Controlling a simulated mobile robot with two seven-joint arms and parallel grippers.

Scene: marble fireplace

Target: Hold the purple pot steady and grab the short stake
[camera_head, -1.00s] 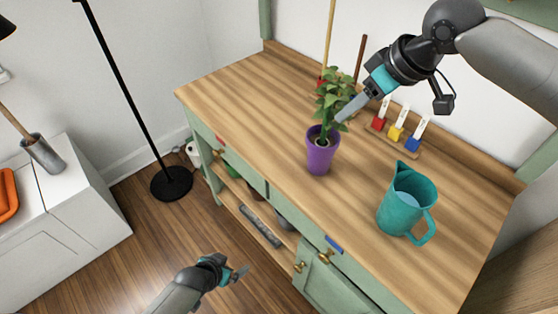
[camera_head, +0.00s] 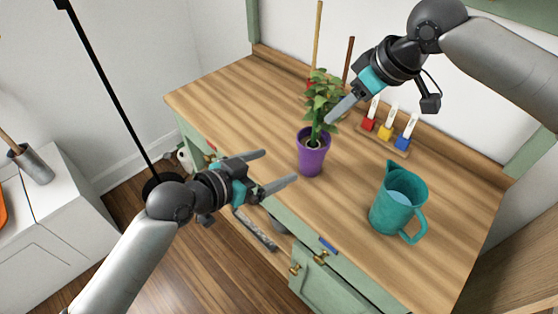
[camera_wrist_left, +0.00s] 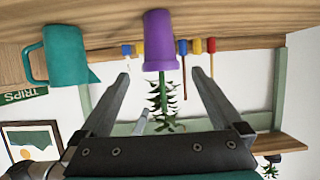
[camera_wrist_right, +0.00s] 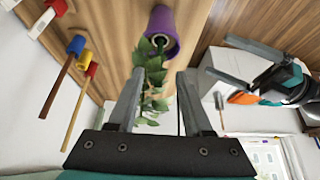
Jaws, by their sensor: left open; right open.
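The purple pot (camera_head: 312,158) stands upright on the wooden worktop and holds a leafy green plant (camera_head: 322,95). The short stake, dark brown (camera_head: 348,60), leans at the back behind the plant. It also shows in the right wrist view (camera_wrist_right: 58,88), with a blue end. A taller tan stake (camera_head: 317,42) with a red end is beside it. My left gripper (camera_head: 281,166) is open just left of the pot, not touching it; its fingers point at the pot (camera_wrist_left: 159,40). My right gripper (camera_head: 333,116) is open at the foliage, its fingers on either side of leaves (camera_wrist_right: 153,85).
A teal pitcher (camera_head: 398,200) stands on the worktop right of the pot. A rack with red, yellow and blue blocks (camera_head: 385,131) is at the back right. A black lamp pole (camera_head: 105,85) stands left of the worktop. The worktop's left part is clear.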

